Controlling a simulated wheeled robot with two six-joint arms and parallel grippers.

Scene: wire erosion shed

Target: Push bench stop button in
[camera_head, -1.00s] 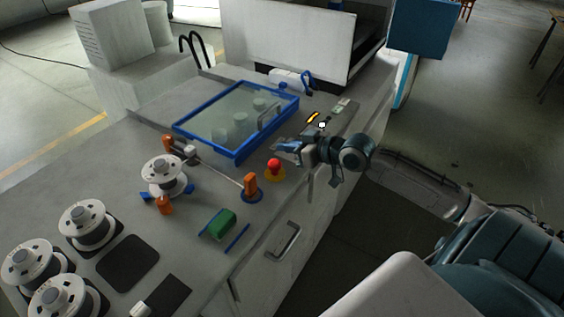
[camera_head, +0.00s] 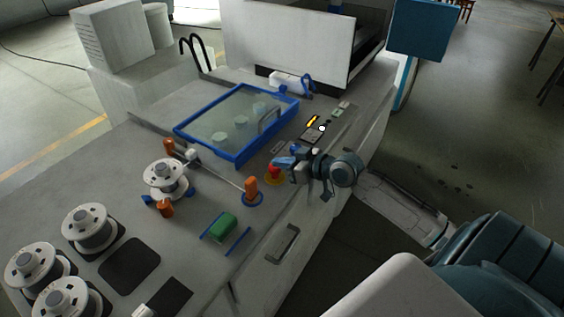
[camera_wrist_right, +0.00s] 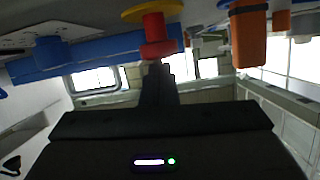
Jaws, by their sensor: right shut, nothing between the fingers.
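The bench stop button is a red knob (camera_head: 273,169) on a yellow base, on the bench top near its front edge. In the right wrist view the red button (camera_wrist_right: 153,30) hangs upside down from its yellow disc, just beyond the fingertips. My right gripper (camera_head: 283,162) is shut and empty, close beside the button on its right. In the wrist view the shut fingers (camera_wrist_right: 157,70) point at the red knob; I cannot tell whether they touch it. My left gripper is not in view.
A blue-framed glass lid (camera_head: 237,158) lies behind the button. An orange post (camera_head: 251,187) stands close to its left. A green block (camera_head: 223,223) and white spools (camera_head: 165,178) are further left. A control panel (camera_head: 312,131) is behind the gripper.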

